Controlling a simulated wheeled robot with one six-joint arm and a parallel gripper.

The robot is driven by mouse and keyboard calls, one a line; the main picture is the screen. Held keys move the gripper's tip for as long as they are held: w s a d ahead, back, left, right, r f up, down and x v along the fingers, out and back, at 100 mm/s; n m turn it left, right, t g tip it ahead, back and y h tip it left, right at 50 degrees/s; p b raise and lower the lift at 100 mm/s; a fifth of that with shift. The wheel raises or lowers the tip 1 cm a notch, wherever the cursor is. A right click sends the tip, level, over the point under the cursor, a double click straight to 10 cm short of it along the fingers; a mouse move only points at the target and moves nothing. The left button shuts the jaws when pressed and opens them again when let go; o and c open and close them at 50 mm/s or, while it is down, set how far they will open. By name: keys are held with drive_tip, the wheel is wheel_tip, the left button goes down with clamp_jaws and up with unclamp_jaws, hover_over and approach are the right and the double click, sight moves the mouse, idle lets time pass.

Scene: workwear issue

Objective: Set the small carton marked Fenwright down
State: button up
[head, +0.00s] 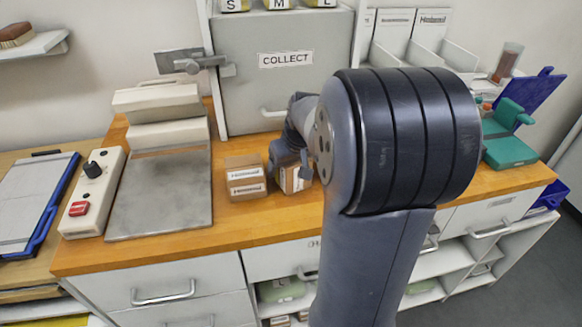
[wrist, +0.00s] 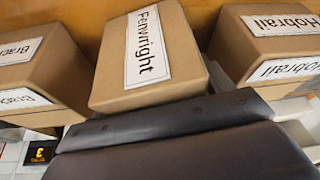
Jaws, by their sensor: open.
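The small brown carton marked Fenwright (wrist: 185,60) fills the middle of the wrist view, its white label facing the camera. It appears to rest on the wooden counter, beyond the dark edge of my gripper (wrist: 165,122). In the head view my gripper (head: 290,168) is low over the counter, open, around or just beside a brown carton (head: 291,181) that it partly covers. That carton's label cannot be read there. Whether the fingers touch it cannot be told.
A carton marked Hobrail (wrist: 275,50) stands at the right in the wrist view, and one with a label starting "Brac" (wrist: 50,70) at the left. In the head view a labelled carton (head: 245,178) stands left of my gripper, beside a grey plate (head: 160,195). A "COLLECT" locker (head: 280,85) stands behind.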

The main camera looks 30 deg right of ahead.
drive_tip(key=shift+c, duration=0.3)
drive_tip(key=c, duration=0.9)
wheel_tip(320, 180, up, 10)
drive_tip(key=shift+f+p, duration=0.1)
drive_tip(key=shift+p, duration=0.3)
drive_tip(key=shift+s, duration=0.1)
